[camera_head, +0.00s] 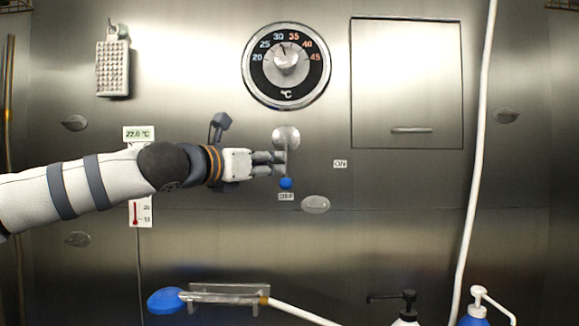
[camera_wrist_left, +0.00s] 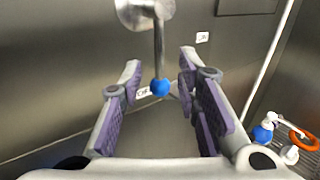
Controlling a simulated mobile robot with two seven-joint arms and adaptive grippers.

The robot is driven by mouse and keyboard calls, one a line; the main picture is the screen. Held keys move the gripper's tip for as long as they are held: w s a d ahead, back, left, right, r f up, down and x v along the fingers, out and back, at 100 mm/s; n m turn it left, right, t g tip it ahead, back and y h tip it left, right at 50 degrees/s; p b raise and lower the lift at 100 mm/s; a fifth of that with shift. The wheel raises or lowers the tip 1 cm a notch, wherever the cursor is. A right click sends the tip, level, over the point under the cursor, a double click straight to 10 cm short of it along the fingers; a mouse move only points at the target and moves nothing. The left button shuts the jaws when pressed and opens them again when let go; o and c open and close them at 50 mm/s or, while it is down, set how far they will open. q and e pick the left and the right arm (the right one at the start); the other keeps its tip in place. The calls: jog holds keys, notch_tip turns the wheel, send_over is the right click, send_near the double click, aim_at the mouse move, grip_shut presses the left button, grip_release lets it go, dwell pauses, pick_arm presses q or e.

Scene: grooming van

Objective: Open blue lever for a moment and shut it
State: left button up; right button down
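The blue lever hangs straight down from a round metal boss on the steel wall, its blue ball knob (camera_head: 286,183) at the "OFF" label (camera_head: 286,197). An "ON" label (camera_head: 340,164) is to the right. My left gripper (camera_head: 275,163) reaches in from the left, with its fingertips at the lever's rod just above the knob. In the left wrist view, the lever's blue knob (camera_wrist_left: 159,87) shows between the two spread, purple-padded fingers, with gaps on both sides. I cannot tell whether the rod is fully between the fingertips. My right gripper is not in view.
A temperature dial (camera_head: 286,66) is above the lever, and a closed cabinet door (camera_head: 405,80) is at upper right. A white hose (camera_head: 476,150) runs down the right. A blue shower head (camera_head: 166,300) rests on a low holder. Pump bottles (camera_head: 474,314) stand at lower right.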

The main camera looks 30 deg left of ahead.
aim_at(284, 163)
pick_arm(q)
jog(key=w, duration=0.4)
jog(key=w+d, duration=0.1)
jog(key=w, duration=0.2)
jog(key=shift+f, duration=0.1)
grip_shut()
